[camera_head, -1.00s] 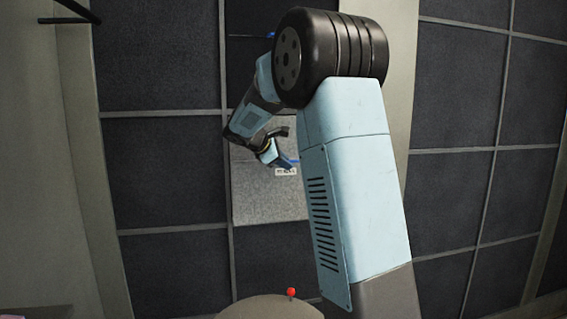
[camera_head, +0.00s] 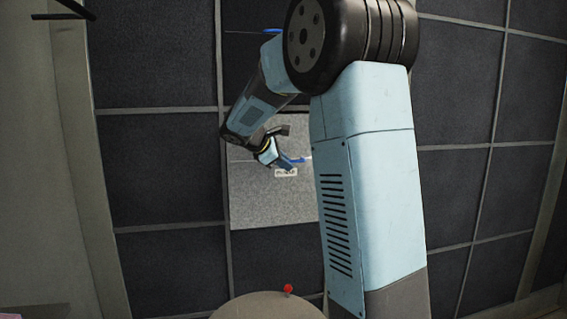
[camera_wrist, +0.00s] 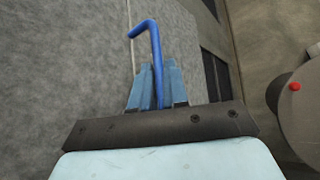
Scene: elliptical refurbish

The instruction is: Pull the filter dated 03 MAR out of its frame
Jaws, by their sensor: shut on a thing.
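A light grey filter panel (camera_head: 270,208) stands among dark panels in a gridded wall frame. It bears a small white label (camera_head: 286,172) whose text is too small for me to read. My gripper (camera_head: 285,160) is in front of the grey filter, just above the label. In the wrist view my gripper (camera_wrist: 158,85) is shut on a blue bent handle (camera_wrist: 157,50), which sticks out past the fingertips. The grey filter surface (camera_wrist: 60,60) fills the left of the wrist view. My arm hides the filter's right side in the head view.
Dark filter panels (camera_head: 160,170) in thin grey frames surround the grey one. A rounded object with a red knob (camera_head: 288,289) stands low in front, and it also shows at the right of the wrist view (camera_wrist: 295,86).

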